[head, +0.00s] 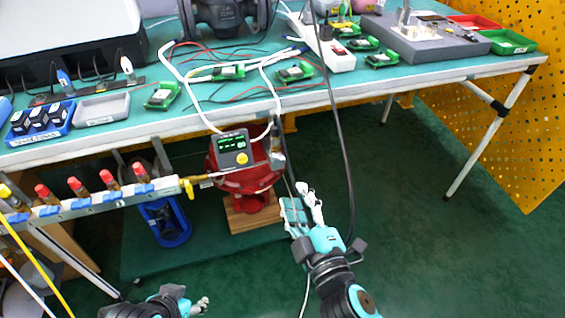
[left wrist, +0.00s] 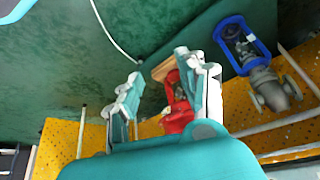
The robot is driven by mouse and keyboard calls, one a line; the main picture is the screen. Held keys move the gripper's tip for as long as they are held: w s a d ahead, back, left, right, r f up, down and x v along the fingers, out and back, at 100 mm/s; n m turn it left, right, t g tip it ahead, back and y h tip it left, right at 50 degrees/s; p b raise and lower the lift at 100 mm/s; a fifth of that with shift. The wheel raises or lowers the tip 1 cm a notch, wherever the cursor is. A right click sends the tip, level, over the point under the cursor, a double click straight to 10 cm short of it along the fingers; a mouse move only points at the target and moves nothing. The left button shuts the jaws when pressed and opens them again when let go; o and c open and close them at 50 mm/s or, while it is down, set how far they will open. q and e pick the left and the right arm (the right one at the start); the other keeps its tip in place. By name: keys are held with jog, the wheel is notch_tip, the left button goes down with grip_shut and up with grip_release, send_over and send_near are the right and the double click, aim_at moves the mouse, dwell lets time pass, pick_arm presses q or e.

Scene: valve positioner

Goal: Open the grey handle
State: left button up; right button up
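I cannot pick out a grey handle with certainty in either view. The valve manifold (head: 95,203) at the left of the head view carries red-capped fittings and small blue levers. A red valve body (head: 245,178) with a grey positioner box (head: 232,148) stands on a wooden block under the table; its red part also shows in the left wrist view (left wrist: 177,117). My left gripper (head: 201,305) is low at the bottom edge, below the manifold, touching nothing visible. Its fingers are apart and empty in the left wrist view (left wrist: 162,90). My right gripper (head: 300,197) is right of the red valve, fingers apart, empty.
The green-topped table (head: 400,76) holds circuit boards, cables and trays. A black cable (head: 340,130) hangs by my right arm. The green floor (head: 440,240) is clear at right.

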aim_at(280, 161)
jog(key=x, duration=0.9)
jog(key=shift+w+f+b, duration=0.1)
jog(key=shift+w+b, duration=0.05)
jog(key=shift+b, duration=0.2)
jog(key=shift+w+a, duration=0.2)
jog(key=shift+w, duration=0.2)
pick_arm(q)
jog(key=w, duration=0.1)
jog(key=w+t, duration=0.1)
jog(key=w+d+r, duration=0.1)
jog(key=shift+w+r+t+h, duration=0.1)
jog(key=shift+t+h, duration=0.2)
jog(key=shift+t, duration=0.1)
pick_arm(e)
grip_shut()
